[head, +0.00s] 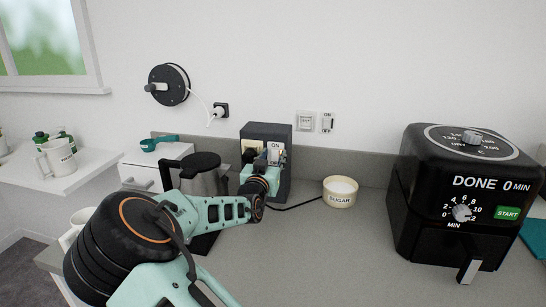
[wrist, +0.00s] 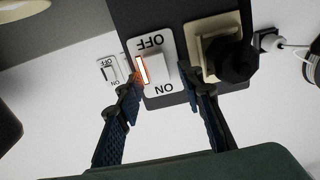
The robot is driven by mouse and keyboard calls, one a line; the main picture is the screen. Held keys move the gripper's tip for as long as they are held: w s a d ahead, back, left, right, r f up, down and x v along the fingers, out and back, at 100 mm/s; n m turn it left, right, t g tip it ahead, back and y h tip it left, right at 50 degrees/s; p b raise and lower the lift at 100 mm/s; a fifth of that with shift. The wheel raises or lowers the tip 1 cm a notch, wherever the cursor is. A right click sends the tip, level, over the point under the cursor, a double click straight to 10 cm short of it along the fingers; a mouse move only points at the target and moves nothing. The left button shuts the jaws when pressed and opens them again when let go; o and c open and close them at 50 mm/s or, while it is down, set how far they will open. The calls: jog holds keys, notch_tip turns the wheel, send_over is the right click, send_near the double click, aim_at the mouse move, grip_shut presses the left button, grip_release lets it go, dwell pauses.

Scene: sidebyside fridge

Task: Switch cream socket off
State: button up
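A dark grey box (head: 265,132) stands on the counter against the wall. Its face bears a cream socket (head: 250,147) with a black plug in it, and a white switch plate (head: 275,148) marked ON and OFF. In the wrist view, which is upside down, the switch (wrist: 152,68) has a glowing orange-white strip, and the cream socket (wrist: 203,30) with its black plug (wrist: 232,60) is to its right. My gripper (wrist: 161,76) is open and empty, its fingertips either side of the switch's lower part; contact cannot be told. In the head view, my gripper (head: 267,172) is in front of the box.
A wall switch (head: 327,122) and socket (head: 306,121) are right of the box. A sugar bowl (head: 340,191) and black air fryer (head: 465,200) stand to the right. A dark-lidded jug (head: 203,178) stands left of the box, partly behind my arm. Counter between bowl and fryer is clear.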

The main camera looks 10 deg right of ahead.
grip_shut()
jog(key=b, duration=0.3)
jog(key=shift+f+t, duration=0.4)
jog(key=shift+b, duration=0.85)
jog(key=b, duration=0.2)
jog(key=t+h+b, duration=0.1)
jog(key=b, duration=0.1)
jog(key=shift+s+f+t, duration=0.1)
jog(key=shift+f+t, duration=0.1)
jog(key=shift+t, duration=0.1)
jog(key=shift+r+t+h+b, duration=0.2)
jog(key=shift+t+h+b, duration=0.1)
jog(key=shift+b, duration=0.75)
jog(key=shift+r, duration=0.1)
grip_release()
